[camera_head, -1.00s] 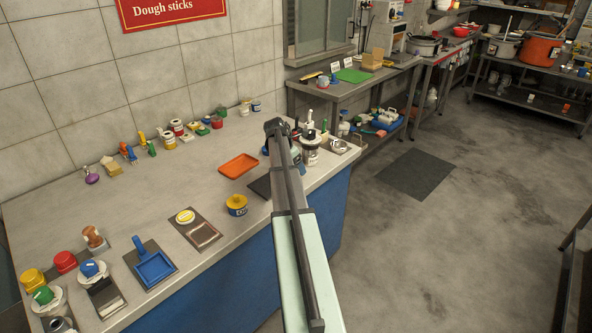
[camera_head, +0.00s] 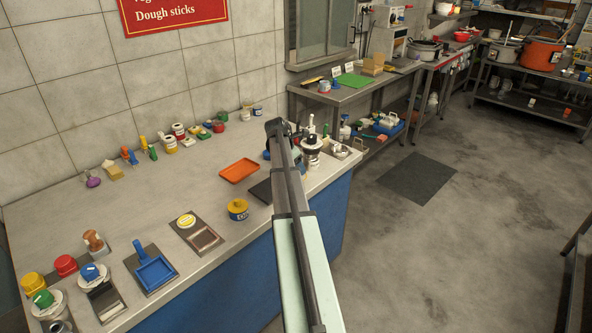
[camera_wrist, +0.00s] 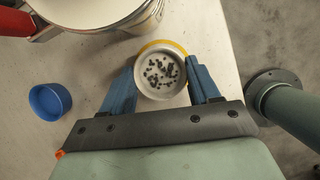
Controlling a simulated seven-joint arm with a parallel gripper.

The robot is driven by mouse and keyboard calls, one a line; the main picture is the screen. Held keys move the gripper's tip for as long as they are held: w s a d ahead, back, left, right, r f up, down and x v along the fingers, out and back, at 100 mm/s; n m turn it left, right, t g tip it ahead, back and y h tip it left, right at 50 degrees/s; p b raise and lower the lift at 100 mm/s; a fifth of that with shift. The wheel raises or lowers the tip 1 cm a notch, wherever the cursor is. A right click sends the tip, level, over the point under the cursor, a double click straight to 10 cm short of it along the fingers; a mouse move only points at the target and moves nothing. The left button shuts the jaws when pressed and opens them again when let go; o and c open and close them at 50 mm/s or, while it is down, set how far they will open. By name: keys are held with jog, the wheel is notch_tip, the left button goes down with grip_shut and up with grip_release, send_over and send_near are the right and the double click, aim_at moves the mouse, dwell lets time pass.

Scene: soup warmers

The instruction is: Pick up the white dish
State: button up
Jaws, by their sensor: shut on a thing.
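In the wrist view the white dish (camera_wrist: 160,95), round with a pale rim and dark bits inside, sits between the two blue fingers of my gripper (camera_wrist: 161,67). The fingers are shut on it from both sides. A yellow edge shows just behind its far rim; I cannot tell what it belongs to. I cannot tell whether the dish is lifted off the counter. In the head view my arm hides the dish and fingers.
A large white-rimmed pot (camera_wrist: 88,12) stands at the upper left of the wrist view. A blue round cup (camera_wrist: 49,101) is to the left.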

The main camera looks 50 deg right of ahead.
notch_tip(320, 180, up, 15)
send_over(243, 170)
jog(key=a, duration=0.2)
jog(key=shift+f, duration=3.45)
jog(key=shift+n, duration=0.3)
jog(key=shift+f, duration=4.5)
jog(key=shift+f, duration=0.15)
